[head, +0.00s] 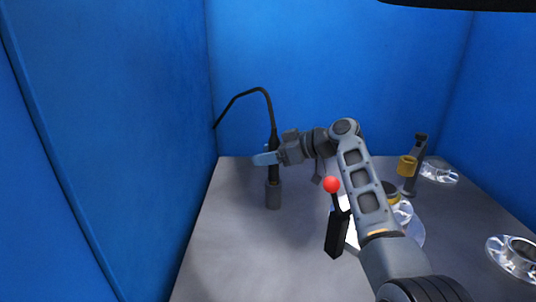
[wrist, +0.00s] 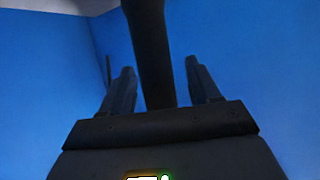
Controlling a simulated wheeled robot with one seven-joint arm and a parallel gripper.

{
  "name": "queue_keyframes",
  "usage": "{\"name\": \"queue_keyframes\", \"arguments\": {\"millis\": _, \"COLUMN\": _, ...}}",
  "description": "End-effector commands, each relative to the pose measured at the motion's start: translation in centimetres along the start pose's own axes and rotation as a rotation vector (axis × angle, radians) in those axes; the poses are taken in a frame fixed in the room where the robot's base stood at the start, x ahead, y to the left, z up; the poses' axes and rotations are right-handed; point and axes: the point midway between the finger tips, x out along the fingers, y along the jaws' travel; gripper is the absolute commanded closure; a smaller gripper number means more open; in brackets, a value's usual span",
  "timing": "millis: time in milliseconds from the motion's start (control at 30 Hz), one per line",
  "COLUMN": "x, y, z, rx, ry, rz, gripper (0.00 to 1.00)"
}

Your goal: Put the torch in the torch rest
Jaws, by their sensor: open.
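The torch (head: 273,142) is a dark, slim upright body with a black cable arching from its top to the left wall. Its lower end appears to stand inside the torch rest (head: 273,196), a short grey cylinder on the table; the depth of the seat is hidden. My gripper (head: 266,158) is level with the torch's middle, with a pale blue finger across it. In the wrist view my gripper (wrist: 160,72) has its two fingers apart, with the dark torch shaft (wrist: 150,45) between them and visible space on both sides.
A black lever box (head: 338,235) with a red ball (head: 331,185) is right of centre. Clear flanged parts (head: 515,257) and a brass-coloured clamp (head: 407,166) stand at the right. Blue walls (head: 100,120) enclose the grey table (head: 235,250), whose left front is clear.

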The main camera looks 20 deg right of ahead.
Motion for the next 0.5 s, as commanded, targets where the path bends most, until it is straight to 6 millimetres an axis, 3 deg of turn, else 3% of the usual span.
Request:
{"name": "queue_keyframes", "arguments": {"millis": 267, "x": -0.2, "y": 0.0, "z": -0.4, "rx": 0.000, "ry": 0.000, "rz": 0.000, "gripper": 0.39}}
{"name": "queue_keyframes", "arguments": {"millis": 500, "x": -4.3, "y": 0.1, "z": -0.1, "rx": -0.001, "ry": 0.001, "rz": 0.003, "gripper": 0.39}}
